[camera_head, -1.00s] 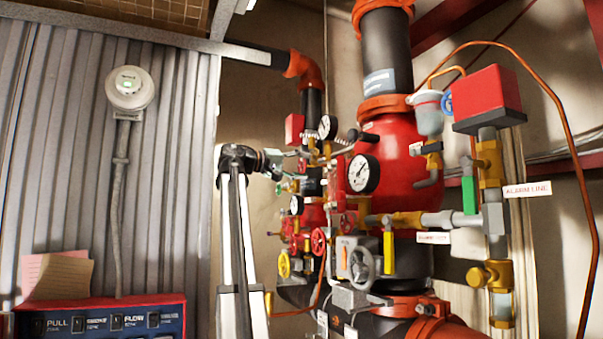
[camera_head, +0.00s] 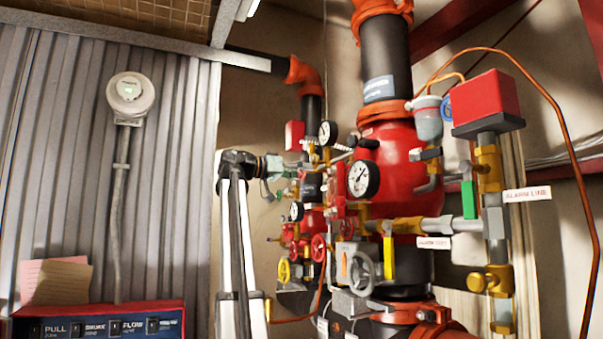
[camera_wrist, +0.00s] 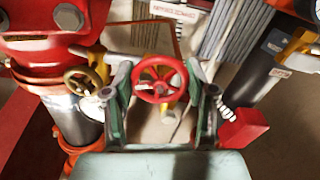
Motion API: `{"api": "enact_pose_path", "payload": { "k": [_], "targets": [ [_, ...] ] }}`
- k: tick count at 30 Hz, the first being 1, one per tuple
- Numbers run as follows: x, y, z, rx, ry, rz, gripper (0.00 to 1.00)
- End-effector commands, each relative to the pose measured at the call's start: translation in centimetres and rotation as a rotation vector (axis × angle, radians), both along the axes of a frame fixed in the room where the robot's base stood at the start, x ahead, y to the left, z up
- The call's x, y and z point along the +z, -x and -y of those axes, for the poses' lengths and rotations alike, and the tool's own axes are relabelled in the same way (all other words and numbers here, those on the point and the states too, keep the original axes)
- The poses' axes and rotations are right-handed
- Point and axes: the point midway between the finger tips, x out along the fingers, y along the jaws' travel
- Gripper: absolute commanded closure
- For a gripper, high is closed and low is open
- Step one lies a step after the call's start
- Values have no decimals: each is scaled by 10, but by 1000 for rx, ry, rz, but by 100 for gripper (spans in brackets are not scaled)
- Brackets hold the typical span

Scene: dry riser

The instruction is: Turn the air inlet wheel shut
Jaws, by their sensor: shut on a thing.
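A small red handwheel (camera_wrist: 159,72) with spokes sits in the middle of the wrist view, between the two greenish fingers of my gripper (camera_wrist: 163,90). The fingers lie on its left and right sides, shut on its rim. In the head view my gripper (camera_head: 279,178) reaches in from the left to the upper trim of the riser. The held wheel cannot be made out there among the fittings. No readable label tells which wheel this is.
A brass-coloured wheel (camera_wrist: 83,80) is left of the fingers in the wrist view. In the head view, another red wheel (camera_head: 319,248), a grey wheel (camera_head: 362,273) and a gauge (camera_head: 363,175) crowd the riser. An alarm panel (camera_head: 100,322) is at lower left.

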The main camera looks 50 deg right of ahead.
Motion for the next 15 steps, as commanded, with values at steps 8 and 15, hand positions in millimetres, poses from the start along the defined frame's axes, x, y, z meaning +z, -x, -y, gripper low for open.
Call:
{"api": "enact_pose_path", "payload": {
  "k": [8,15],
  "targets": [
    [0,0,0,0,24,43,79],
    [0,0,0,0,24,46,79]
  ]
}}
